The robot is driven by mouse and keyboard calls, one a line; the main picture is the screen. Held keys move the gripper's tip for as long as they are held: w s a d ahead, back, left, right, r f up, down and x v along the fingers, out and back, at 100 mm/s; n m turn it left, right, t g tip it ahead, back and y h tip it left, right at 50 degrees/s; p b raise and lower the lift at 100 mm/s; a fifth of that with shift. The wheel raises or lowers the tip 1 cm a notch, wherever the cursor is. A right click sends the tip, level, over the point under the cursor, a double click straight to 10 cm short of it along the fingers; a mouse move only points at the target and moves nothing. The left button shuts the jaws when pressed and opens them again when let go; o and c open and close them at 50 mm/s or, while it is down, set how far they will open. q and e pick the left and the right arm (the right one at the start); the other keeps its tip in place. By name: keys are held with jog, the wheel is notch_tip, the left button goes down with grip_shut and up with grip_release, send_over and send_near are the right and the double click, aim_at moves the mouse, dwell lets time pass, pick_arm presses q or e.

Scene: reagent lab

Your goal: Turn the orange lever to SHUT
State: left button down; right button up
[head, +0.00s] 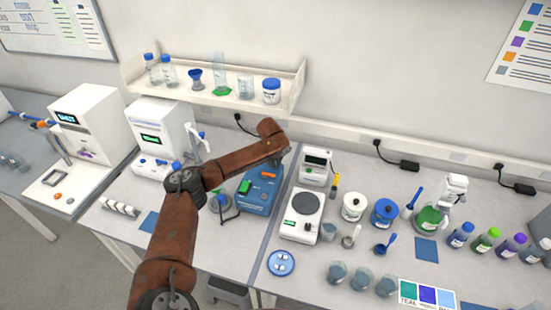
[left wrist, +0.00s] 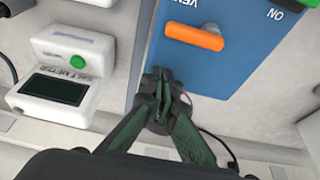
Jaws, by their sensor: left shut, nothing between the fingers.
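The orange lever (head: 268,175) is on top of a blue box (head: 257,197) on the bench. In the left wrist view the orange lever (left wrist: 194,36) lies crosswise on the blue face (left wrist: 245,60), beside a partly cut-off, upside-down label. My left gripper (left wrist: 160,82) is shut and empty, its fingertips near the edge of the box, apart from the lever in the picture. In the head view my left arm reaches over the bench to the back of the box, and its fingers are hard to make out. No SHUT label is readable. My right gripper is not in view.
A green rocker (head: 245,187) sits on the same box. A scale (head: 302,222) and a small display unit (head: 315,166) stand close on the right. A white machine (head: 160,140) stands on the left. A shelf (head: 200,104) with glassware hangs behind.

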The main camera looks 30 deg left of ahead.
aim_at(268, 176)
pick_arm(q)
jog(key=s, duration=0.1)
jog(key=s+p, duration=0.1)
jog(key=shift+s+d+r, duration=0.2)
jog(key=shift+s+r, duration=0.05)
jog(key=shift+s, duration=0.05)
jog(key=shift+s+d+f, duration=0.1)
jog(key=shift+s+d, duration=0.1)
jog(key=shift+s, duration=0.35)
